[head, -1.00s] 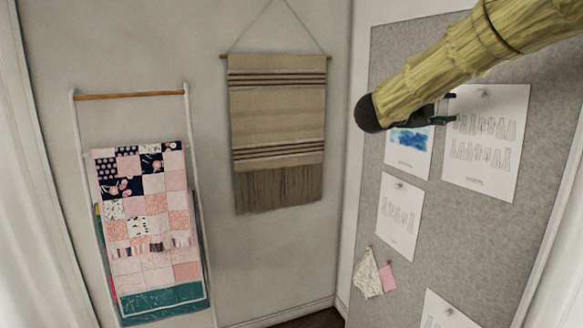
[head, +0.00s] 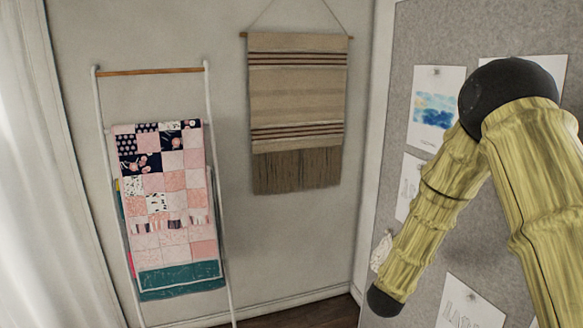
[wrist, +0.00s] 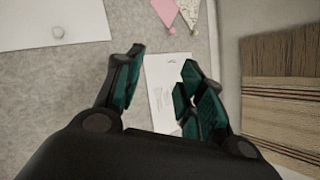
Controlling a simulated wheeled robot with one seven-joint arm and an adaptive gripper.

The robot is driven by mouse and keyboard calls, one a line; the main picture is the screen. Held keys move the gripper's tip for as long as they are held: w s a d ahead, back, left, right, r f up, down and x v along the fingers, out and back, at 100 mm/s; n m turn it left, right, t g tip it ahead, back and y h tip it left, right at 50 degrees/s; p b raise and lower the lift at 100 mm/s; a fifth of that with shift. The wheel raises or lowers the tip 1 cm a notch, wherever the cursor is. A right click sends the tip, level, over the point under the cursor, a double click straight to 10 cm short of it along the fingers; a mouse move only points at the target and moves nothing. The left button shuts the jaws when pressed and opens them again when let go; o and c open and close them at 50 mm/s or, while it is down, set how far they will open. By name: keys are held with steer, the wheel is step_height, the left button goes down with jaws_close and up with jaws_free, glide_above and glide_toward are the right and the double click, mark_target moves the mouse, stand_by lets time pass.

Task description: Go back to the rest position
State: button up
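My gripper (wrist: 161,62) shows in the wrist view with its two dark, green-padded fingers spread apart. Nothing is between the fingertips; a white sheet on the board shows behind the gap. In the head view my yellow, bark-textured arm is bent at a dark joint at the right, in front of the pinboard. Its lower part slants down and left to a dark end. The gripper itself does not show in the head view.
A grey pinboard (head: 408,72) with pinned sheets covers the right wall. A woven hanging (head: 297,100) is on the back wall. A ladder rack (head: 98,95) holds a patchwork quilt (head: 172,181). A white curtain (head: 22,170) hangs at the left. Pinned fabric pieces (wrist: 165,12) show in the wrist view.

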steer(key=s+a+f+n+g+y+b, duration=0.1)
steer(key=s+a+f+n+g+y, duration=0.15)
steer(key=s+f, duration=0.95)
steer(key=s+a+f+n+g+y+b, duration=0.2)
steer(key=s+a+f+n+g, duration=0.15)
steer(key=s+f, duration=0.85)
steer(key=s+a+f+n+g+y, duration=0.1)
steer(key=s+f, duration=0.3)
steer(key=s, duration=0.4)
steer(key=s+a+f+n+g+y+b, duration=0.1)
steer(key=s+f, duration=0.3)
steer(key=s, duration=0.5)
steer(key=s+a+f+n+g+y, duration=0.1)
steer(key=s+f+n+g, duration=0.2)
steer(key=s, duration=0.5)
steer(key=shift+s+a+f+g+b, duration=0.3)
steer(key=shift+s+a+f, duration=0.1)
steer(key=shift+f, duration=0.1)
steer(key=shift+w, duration=0.1)
